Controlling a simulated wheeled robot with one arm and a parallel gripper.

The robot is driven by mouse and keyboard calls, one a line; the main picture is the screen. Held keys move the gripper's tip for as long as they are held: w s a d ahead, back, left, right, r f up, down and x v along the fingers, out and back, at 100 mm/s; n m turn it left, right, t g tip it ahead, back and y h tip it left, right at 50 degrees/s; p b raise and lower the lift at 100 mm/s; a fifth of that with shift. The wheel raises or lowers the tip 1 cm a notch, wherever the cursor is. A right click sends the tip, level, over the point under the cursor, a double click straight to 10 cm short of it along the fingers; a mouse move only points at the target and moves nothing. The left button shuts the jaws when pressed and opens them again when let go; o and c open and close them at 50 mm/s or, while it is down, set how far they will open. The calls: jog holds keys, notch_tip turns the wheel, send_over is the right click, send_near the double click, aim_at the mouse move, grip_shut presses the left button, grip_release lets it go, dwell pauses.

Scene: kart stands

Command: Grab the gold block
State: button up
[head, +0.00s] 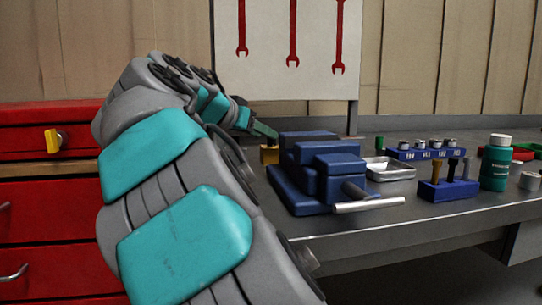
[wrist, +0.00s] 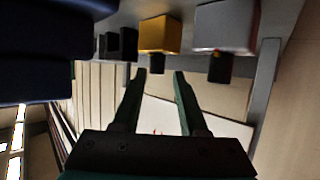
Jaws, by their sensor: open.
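The gold block (head: 270,154) sits at the back of the grey workbench, just left of the blue vise, partly hidden by my gripper and the vise. In the wrist view the gold block (wrist: 159,35) is near the top middle, with a small dark piece at its lower edge. My gripper (wrist: 158,74) is open and empty, its two dark green fingers apart. The block appears beyond the fingertips, roughly in line with the gap between them. In the head view my gripper (head: 264,131) is just above the block; contact cannot be told.
The blue vise (head: 325,168) stands close to the right of the block. In the wrist view a grey block (wrist: 226,27) and dark blocks (wrist: 121,44) flank the gold one. A metal tray (head: 390,169), blue holders (head: 447,189) and a green bottle (head: 495,169) stand farther right.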

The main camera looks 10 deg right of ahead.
jog(key=x, duration=0.7)
jog(key=shift+d+f, duration=0.2)
jog(key=shift+d, duration=0.1)
grip_shut()
dwell(1.2)
